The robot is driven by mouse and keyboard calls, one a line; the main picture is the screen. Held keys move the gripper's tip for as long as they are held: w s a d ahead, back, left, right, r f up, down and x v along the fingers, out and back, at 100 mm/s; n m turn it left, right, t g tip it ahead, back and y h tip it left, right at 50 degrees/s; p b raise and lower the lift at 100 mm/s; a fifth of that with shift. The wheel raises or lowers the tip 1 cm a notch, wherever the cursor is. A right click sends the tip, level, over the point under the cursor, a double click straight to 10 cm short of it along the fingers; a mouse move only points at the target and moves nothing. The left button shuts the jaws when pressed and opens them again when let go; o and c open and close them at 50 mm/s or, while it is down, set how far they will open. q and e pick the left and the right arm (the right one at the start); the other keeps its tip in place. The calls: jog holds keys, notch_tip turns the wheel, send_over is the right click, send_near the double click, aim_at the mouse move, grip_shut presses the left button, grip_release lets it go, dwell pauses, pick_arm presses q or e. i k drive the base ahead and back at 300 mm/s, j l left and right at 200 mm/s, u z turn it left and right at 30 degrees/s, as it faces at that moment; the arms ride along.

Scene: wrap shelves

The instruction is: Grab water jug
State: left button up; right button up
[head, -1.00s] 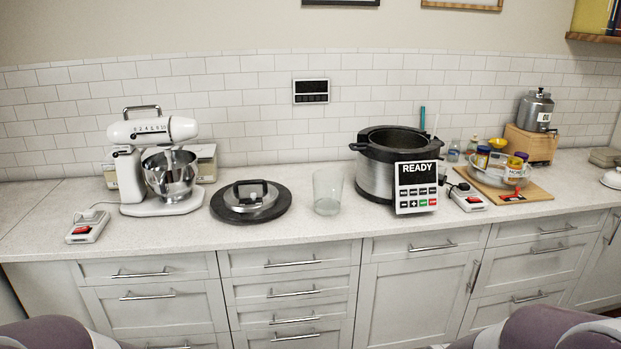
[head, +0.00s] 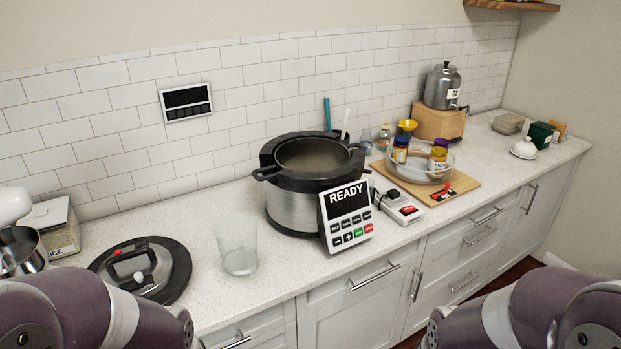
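A clear, see-through jug (head: 238,246) stands upright on the white counter (head: 285,268), left of the big cooker. It looks empty, though its clear walls make this hard to tell. No handle can be made out on it. Parts of both my arms show at the bottom left and bottom right corners. Neither of my grippers is in view, and nothing touches the jug.
A steel cooker (head: 290,208) with a READY panel (head: 347,215) stands just right of the jug. Its black lid (head: 142,268) lies to the left. A glass bowl (head: 415,168) with jars sits on a wooden board (head: 462,184). A metal dispenser (head: 441,88) stands behind.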

aim_at(235, 234)
jog(key=i+j+z, duration=0.35)
jog(key=j, duration=0.2)
jog(key=i+j+z, duration=0.2)
jog(key=j+z, duration=0.2)
jog(key=j, duration=0.2)
